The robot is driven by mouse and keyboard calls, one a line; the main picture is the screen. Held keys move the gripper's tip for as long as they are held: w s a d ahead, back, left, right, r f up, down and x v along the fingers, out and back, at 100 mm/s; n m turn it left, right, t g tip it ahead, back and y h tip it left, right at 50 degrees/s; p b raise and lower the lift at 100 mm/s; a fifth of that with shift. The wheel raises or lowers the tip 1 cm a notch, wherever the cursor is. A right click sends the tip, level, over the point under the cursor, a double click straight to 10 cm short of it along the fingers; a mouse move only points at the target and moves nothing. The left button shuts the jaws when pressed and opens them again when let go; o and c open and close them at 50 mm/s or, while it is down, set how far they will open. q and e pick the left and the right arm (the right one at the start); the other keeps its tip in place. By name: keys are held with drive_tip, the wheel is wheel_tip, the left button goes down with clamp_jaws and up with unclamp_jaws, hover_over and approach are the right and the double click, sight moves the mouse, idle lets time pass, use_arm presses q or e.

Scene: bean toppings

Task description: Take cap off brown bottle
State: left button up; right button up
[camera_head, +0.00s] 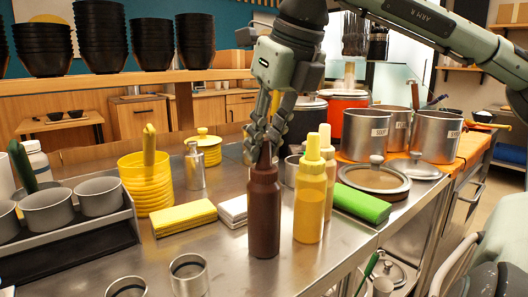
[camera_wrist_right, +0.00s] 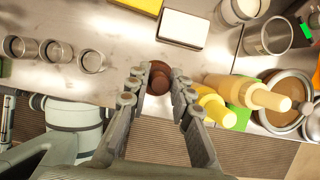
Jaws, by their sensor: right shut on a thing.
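The brown bottle (camera_head: 264,215) stands upright on the steel counter, left of a yellow squeeze bottle. Its brown cap (camera_head: 264,157) is on top, partly hidden by my fingers. My right gripper (camera_head: 265,138) comes down from above and is shut on the cap. In the right wrist view, the fingers of the right gripper (camera_wrist_right: 160,72) lie on both sides of the round brown cap (camera_wrist_right: 159,77), seen from above. I cannot tell whether the cap has come loose from the bottle. My left gripper is not in view.
Yellow squeeze bottles (camera_head: 311,195) stand close on the right. Metal cups (camera_head: 189,274) stand at the front left. Steel pots (camera_head: 367,134) stand behind right.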

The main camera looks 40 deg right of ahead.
drive_tip(key=shift+r, duration=0.15)
drive_tip(key=shift+r, duration=0.55)
wheel_tip(320, 180, up, 3)
drive_tip(key=shift+f, duration=0.15)
drive_tip(key=s+a+r, duration=0.2)
drive_tip(key=a+r, duration=0.5)
drive_tip(key=a, duration=0.4)
drive_tip(key=shift+a, duration=0.3)
drive_tip(key=shift+s, duration=0.1)
